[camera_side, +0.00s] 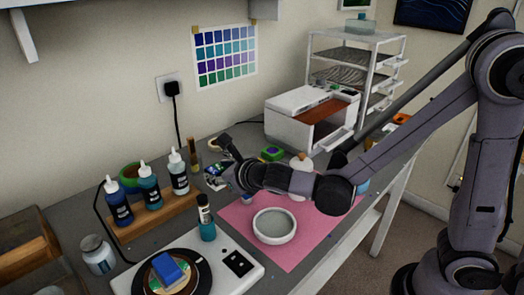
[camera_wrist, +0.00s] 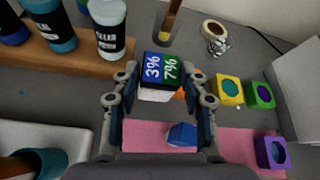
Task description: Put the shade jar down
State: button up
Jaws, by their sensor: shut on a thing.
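My gripper (camera_wrist: 161,74) is shut on a small pale thing (camera_wrist: 157,95), taken as the shade jar, whose outline is hard to make out. In the side view my gripper (camera_side: 238,176) is low over the grey worktop, beside the tile's coloured top (camera_side: 214,170) and left of the pink mat's far corner. The jar cannot be picked out there.
Dropper bottles stand in a wooden rack (camera_side: 155,215) at the left. A white round dish (camera_side: 274,226) and a blue faceted piece (camera_wrist: 182,134) are on the pink mat (camera_side: 312,225). Yellow (camera_wrist: 229,90), green (camera_wrist: 261,95) and purple (camera_wrist: 270,151) cubes stand at the right. A teal bottle (camera_side: 206,225) stands near the white scale.

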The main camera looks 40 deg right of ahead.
aim_at(219, 186)
jog(key=shift+w+a+f, duration=0.1)
jog(key=shift+a+f, duration=0.2)
jog(key=shift+a, duration=0.05)
jog(key=shift+f, duration=1.95)
jog(key=shift+f, duration=0.1)
jog(key=o, duration=1.3)
jog(key=shift+o, duration=0.2)
jog(key=v, duration=1.2)
